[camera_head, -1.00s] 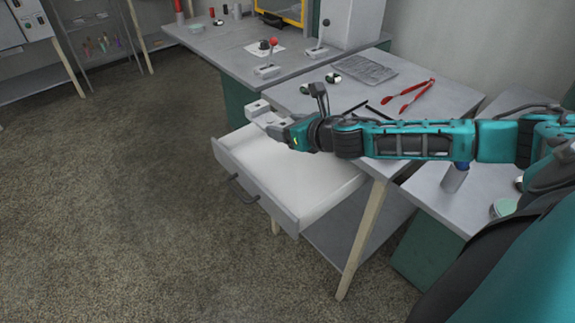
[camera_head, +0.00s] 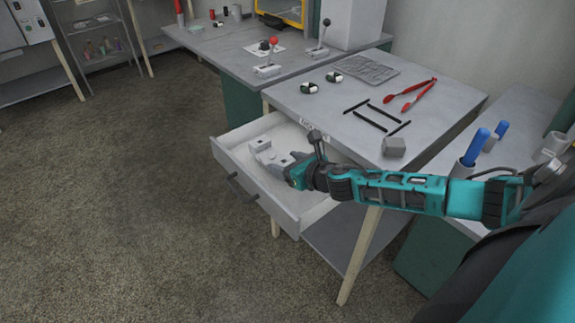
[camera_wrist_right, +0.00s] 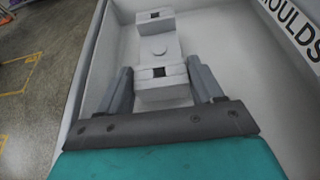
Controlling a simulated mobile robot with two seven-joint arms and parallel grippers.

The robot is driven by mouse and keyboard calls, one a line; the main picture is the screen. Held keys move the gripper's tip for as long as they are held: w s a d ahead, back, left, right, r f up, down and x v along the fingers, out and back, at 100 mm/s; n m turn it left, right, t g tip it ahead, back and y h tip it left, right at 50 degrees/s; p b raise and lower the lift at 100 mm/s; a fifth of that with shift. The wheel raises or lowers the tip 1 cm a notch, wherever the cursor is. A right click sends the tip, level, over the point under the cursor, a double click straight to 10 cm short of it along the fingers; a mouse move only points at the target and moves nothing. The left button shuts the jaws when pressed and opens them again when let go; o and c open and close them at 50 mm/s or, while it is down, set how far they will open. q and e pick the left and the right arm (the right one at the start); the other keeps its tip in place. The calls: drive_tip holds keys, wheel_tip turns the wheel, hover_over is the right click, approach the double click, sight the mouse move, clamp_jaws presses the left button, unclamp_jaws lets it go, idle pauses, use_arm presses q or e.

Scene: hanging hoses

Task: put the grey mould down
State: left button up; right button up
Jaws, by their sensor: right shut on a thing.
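The grey mould (camera_head: 260,146) is a pale grey block piece with raised ends. It also shows in the right wrist view (camera_wrist_right: 162,45), stretching ahead from between my fingers. My right gripper (camera_head: 281,161) is shut on its near end; in the right wrist view the fingers (camera_wrist_right: 160,78) flank that end block. The mould is inside the outline of an open white drawer (camera_head: 240,190), within its walls. Whether its underside touches the drawer floor I cannot tell. My left gripper is not in view.
Blue-handled tools (camera_head: 476,147) stand at the right. The drawer floor around the mould looks clear.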

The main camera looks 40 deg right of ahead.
drive_tip(key=shift+r, duration=0.15)
drive_tip(key=shift+f+b, duration=0.4)
drive_tip(key=shift+f, duration=0.1)
drive_tip(key=shift+f, duration=0.15)
drive_tip(key=o, duration=1.1)
drive_tip(key=shift+c, duration=0.2)
drive_tip(key=o, duration=0.4)
